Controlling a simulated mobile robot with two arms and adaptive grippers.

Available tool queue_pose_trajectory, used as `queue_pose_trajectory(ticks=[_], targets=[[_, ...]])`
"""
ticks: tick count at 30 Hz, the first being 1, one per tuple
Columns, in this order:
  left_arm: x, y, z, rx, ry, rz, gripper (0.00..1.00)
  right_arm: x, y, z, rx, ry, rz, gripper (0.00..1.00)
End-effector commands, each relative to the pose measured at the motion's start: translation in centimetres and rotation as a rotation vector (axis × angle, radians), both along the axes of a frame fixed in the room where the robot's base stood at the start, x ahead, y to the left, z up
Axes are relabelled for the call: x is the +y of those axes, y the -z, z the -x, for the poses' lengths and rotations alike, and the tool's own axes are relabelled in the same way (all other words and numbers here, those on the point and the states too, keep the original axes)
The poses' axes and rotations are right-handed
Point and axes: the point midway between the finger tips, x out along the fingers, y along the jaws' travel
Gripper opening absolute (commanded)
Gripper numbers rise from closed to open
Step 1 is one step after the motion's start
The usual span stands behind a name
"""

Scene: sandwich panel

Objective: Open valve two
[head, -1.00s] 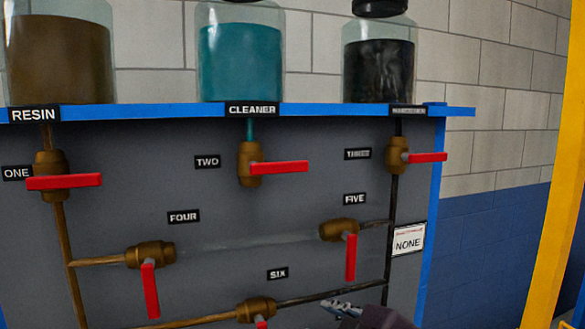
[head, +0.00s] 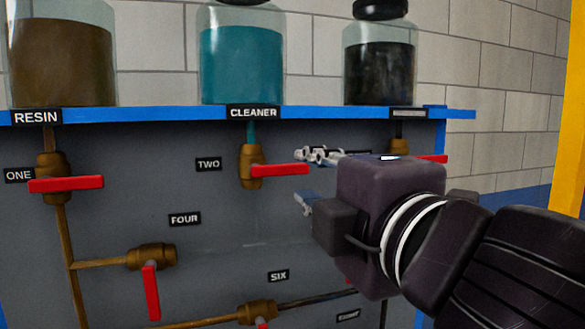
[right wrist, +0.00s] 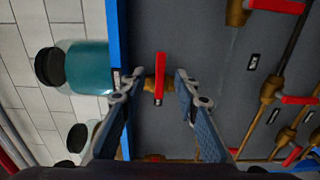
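Valve two has a brass body (head: 250,166) under the cleaner jar, next to the label TWO (head: 208,163). Its red handle (head: 278,170) lies horizontal, pointing right, across the vertical pipe. My right gripper (head: 311,178) is open, just right of the handle's free end. In the right wrist view a red handle (right wrist: 159,78) with brass behind it shows between the open fingertips (right wrist: 158,88); I see no contact. My left gripper is not in view.
The cleaner jar (head: 241,62) stands on the blue shelf edge (head: 180,112) between the resin jar (head: 62,60) and a dark jar (head: 380,70). Valve one's red handle (head: 66,184) is left, and valve four's handle (head: 151,290) hangs below. My right arm hides valve five.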

Motion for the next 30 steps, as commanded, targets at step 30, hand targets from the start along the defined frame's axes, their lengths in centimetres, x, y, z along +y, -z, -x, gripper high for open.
queue_pose_trajectory(ticks=[30], targets=[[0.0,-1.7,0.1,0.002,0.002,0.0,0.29,2.1,0.1,-6.7,0.003,0.001,-0.001,0.06]])
